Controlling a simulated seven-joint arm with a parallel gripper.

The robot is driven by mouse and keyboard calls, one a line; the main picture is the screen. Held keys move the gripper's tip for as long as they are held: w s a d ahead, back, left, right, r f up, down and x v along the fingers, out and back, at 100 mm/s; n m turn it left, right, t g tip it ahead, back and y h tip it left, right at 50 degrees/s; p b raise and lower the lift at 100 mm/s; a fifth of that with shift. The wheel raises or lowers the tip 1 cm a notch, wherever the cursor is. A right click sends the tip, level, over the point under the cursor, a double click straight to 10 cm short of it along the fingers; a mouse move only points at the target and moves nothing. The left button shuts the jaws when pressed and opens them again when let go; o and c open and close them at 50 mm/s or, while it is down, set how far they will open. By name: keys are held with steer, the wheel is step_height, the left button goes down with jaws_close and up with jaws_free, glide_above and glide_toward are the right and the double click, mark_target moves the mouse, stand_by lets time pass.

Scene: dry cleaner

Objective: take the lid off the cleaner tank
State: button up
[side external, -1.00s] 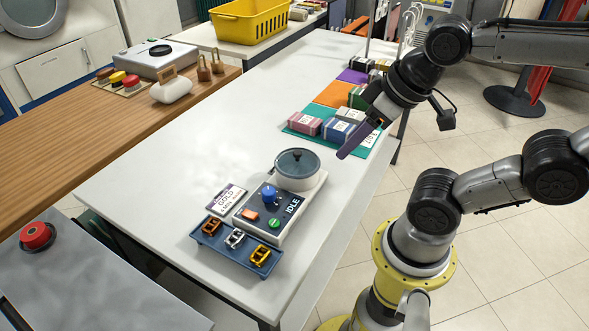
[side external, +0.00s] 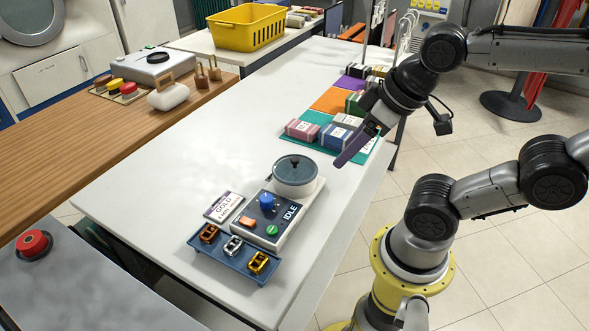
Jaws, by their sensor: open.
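The cleaner tank (side external: 294,184) is a round white pot at the back of a grey control unit on the white table. Its dark grey lid (side external: 296,168) with a small dark knob sits on top of it. The unit's panel (side external: 289,212) reads IDLE and carries a blue knob, an orange button and a green button. My gripper (side external: 340,163) has purple fingers and is open. It is above the table, to the right of the lid and apart from it. The gap between the fingers is hard to see from this side.
A blue tray (side external: 236,252) with several small metal pieces lies in front of the unit, beside a GOLD card (side external: 224,206). Wrapped bundles stand on coloured mats (side external: 312,117) behind my gripper. The table's left part (side external: 170,180) is clear.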

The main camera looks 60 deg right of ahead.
steer(key=w+d+r+n, duration=0.2)
steer(key=w+r+n, duration=0.2)
steer(key=n, duration=0.6)
steer(key=n+g+h, duration=0.1)
steer(key=n+g, duration=0.5)
steer(key=n, duration=0.1)
glide_above(295, 159)
steer(key=f, duration=1.3)
steer(key=shift+s+a+f, duration=0.15)
steer(key=shift+a+f, duration=0.1)
steer(key=shift+f, duration=0.15)
steer(key=shift+d+f, duration=0.15)
steer(key=shift+f, duration=2.95)
jaws_close()
